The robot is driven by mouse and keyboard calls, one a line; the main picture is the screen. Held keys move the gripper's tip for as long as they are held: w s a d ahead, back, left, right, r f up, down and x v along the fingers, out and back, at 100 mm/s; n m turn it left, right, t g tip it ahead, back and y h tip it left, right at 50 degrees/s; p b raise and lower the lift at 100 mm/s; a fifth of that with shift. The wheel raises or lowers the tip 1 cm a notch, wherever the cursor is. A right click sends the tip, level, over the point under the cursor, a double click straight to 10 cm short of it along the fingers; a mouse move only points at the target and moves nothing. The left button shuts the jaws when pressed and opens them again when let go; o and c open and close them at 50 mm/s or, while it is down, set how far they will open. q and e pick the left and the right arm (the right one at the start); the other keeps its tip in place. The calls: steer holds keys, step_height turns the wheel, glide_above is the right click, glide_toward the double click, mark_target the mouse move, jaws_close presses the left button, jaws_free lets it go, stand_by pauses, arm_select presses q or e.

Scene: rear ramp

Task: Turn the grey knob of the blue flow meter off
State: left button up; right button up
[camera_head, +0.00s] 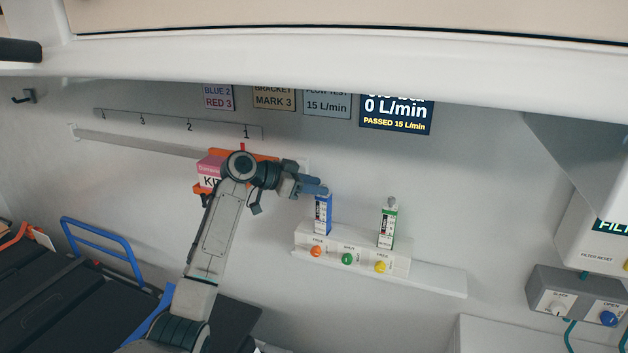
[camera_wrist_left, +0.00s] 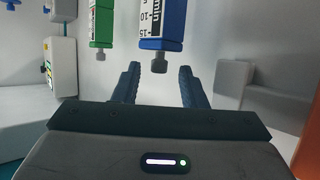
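The blue flow meter (camera_head: 323,214) stands upright on a white ledge in the head view. In the left wrist view the blue flow meter (camera_wrist_left: 162,22) appears upside down, with its grey knob (camera_wrist_left: 159,63) at the end. My left gripper (camera_head: 318,189) is at the top of the meter and covers its knob in the head view. In the left wrist view my left gripper (camera_wrist_left: 160,82) is open, fingers apart, with the knob showing between the fingertips. Whether the fingers touch it, I cannot tell. My right gripper is not in view.
A green flow meter (camera_head: 387,228) with a grey knob stands to the right. Orange, green and yellow buttons (camera_head: 347,259) line the white block below. A screen (camera_head: 396,112) reads 0 L/min and PASSED 15 L/min. A pink-white kit box (camera_head: 208,172) is behind my left arm.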

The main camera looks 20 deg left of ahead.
arm_select(q)
steer(key=shift+s+d, duration=0.1)
jaws_close()
stand_by(0.3)
